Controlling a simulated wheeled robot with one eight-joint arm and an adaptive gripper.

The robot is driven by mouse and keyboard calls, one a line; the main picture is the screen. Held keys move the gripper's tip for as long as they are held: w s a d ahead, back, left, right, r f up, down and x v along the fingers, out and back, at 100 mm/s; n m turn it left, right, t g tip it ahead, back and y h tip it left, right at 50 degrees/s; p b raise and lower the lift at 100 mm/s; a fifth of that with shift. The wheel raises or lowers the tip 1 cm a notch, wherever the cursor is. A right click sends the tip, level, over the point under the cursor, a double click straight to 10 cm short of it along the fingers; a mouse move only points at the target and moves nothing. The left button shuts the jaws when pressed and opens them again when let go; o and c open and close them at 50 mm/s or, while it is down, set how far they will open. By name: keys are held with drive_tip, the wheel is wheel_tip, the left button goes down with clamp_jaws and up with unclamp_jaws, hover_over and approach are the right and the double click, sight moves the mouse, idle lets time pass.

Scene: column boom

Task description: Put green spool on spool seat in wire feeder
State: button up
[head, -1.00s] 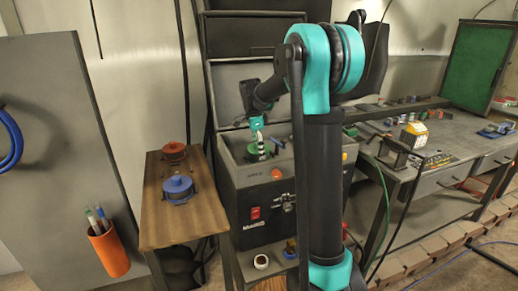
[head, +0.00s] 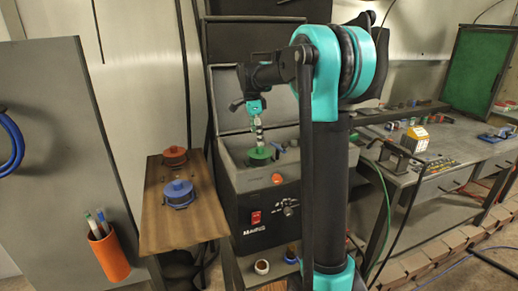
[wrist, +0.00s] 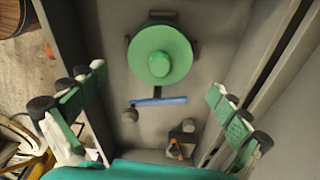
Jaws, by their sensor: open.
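The green spool (head: 259,156) sits inside the open wire feeder (head: 262,190). In the wrist view the spool (wrist: 160,54) is seen from above, flat, with its round hub facing up, over a dark bracket. The spool seat is mostly hidden under it, so I cannot tell how fully it rests there. My gripper (head: 259,138) is above the spool, pointing down. In the wrist view my gripper (wrist: 155,92) is open and empty, its fingers wide apart on either side, clear of the spool.
A blue spool (head: 179,191) and a red spool (head: 174,155) are on the wooden table (head: 165,224) left of the feeder. The feeder's raised lid (head: 225,103) stands behind my gripper. A blue bar (wrist: 158,102) lies near the spool inside. A workbench (head: 470,150) is at right.

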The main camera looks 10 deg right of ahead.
drive_tip(key=shift+a+r, duration=0.15)
drive_tip(key=shift+r, duration=0.95)
drive_tip(key=shift+a+r, duration=0.1)
drive_tip(key=shift+r, duration=1)
